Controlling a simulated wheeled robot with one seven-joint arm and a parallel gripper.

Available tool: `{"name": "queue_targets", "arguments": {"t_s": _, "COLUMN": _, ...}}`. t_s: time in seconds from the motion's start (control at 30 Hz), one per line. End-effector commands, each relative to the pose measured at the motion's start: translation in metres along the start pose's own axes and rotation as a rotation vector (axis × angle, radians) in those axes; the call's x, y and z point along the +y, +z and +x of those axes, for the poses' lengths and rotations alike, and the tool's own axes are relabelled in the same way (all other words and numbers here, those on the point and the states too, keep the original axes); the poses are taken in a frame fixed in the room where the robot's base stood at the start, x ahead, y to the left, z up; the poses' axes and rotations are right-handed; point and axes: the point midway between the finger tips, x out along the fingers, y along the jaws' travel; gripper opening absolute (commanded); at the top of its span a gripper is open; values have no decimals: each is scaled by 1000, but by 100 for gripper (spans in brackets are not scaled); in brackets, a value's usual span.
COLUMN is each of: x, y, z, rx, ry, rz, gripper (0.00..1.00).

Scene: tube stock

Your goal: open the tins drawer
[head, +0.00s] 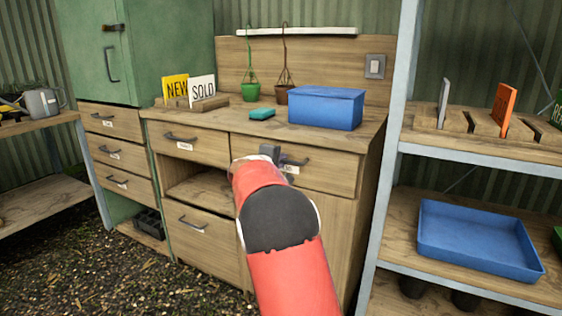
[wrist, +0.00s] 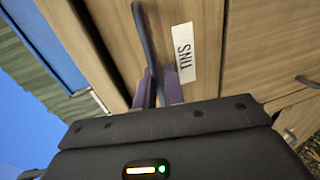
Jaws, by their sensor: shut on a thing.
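The tins drawer (head: 332,176) is the upper right drawer of the wooden bench, and its front looks flush with the bench. In the wrist view its label (wrist: 184,54) reads TINS, turned sideways. Its dark bar handle (wrist: 146,40) runs beside the label. My gripper (wrist: 159,88) is shut on the handle, with its purple fingers on both sides of the bar. In the head view my red arm hides part of the drawer front, and my gripper (head: 284,160) is at the handle.
On the bench top stand a blue lidded box (head: 326,108), a teal block (head: 262,114), and NEW and SOLD signs (head: 202,89). A shelf post (head: 393,140) rises close to the right. A blue tray (head: 478,240) lies on the right shelf. Gravel floor (head: 110,268) shows at lower left.

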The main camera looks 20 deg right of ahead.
Motion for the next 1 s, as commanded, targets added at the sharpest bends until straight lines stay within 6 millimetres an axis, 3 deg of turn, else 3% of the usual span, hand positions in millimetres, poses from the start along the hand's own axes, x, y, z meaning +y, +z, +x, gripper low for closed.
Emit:
{"name": "queue_targets", "arguments": {"t_s": 0.17, "x": -4, "y": 0, "z": -8, "rx": 0, "ry": 0, "rz": 1, "gripper": 0}}
{"name": "queue_targets", "arguments": {"t_s": 0.37, "x": -14, "y": 0, "z": -38, "rx": 3, "ry": 0, "rz": 3, "gripper": 0}}
{"name": "queue_targets", "arguments": {"t_s": 1.0, "x": -46, "y": 0, "z": -205, "rx": 3, "ry": -2, "rz": 1, "gripper": 0}}
